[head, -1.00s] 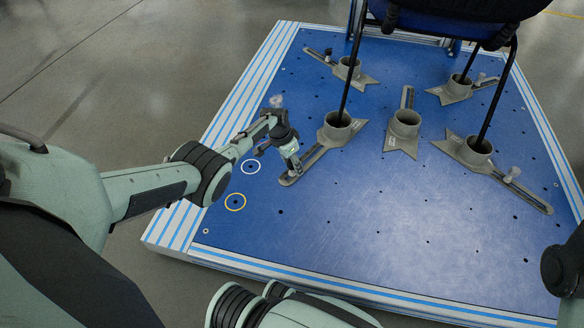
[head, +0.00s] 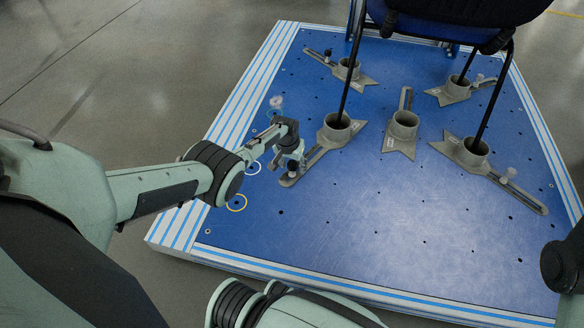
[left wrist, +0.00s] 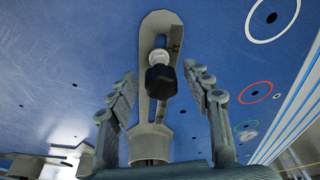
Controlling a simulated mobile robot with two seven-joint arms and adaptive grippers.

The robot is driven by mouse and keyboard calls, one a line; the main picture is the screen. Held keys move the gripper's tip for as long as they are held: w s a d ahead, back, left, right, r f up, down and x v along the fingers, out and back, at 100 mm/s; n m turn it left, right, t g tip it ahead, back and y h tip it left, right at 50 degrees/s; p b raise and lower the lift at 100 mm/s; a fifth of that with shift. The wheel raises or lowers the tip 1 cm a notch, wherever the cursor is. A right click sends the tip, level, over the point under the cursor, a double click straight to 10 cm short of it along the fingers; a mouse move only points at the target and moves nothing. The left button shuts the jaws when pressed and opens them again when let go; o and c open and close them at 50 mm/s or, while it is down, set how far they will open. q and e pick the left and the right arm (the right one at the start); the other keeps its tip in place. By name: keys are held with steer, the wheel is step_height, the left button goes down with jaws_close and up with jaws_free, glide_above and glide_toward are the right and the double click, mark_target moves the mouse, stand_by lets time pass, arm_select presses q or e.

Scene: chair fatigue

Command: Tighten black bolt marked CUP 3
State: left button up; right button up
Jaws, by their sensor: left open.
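A black bolt head (left wrist: 161,80) on a pale shank stands in the slotted arm (left wrist: 158,28) of a grey cup bracket, centred in the left wrist view. My left gripper (left wrist: 160,74) is open, with one finger on each side of the bolt and a gap on both sides. In the head view the left gripper (head: 288,158) is over the slotted arm of the left front cup (head: 335,127), which holds a chair leg. The gripper largely hides the bolt there. My right gripper is out of view.
The blue platform (head: 330,240) has small holes and striped edges. Other cups, including an empty middle one (head: 404,125), stand to the right under the chair (head: 450,12).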

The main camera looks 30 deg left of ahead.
arm_select(q)
steer(key=shift+n+y, duration=0.3)
steer(key=shift+n, duration=0.5)
steer(key=shift+n, duration=0.7)
steer(key=shift+n+g+y, duration=0.3)
steer(key=shift+n+y, duration=0.1)
steer(key=shift+n, duration=0.9)
steer(key=shift+b, duration=0.3)
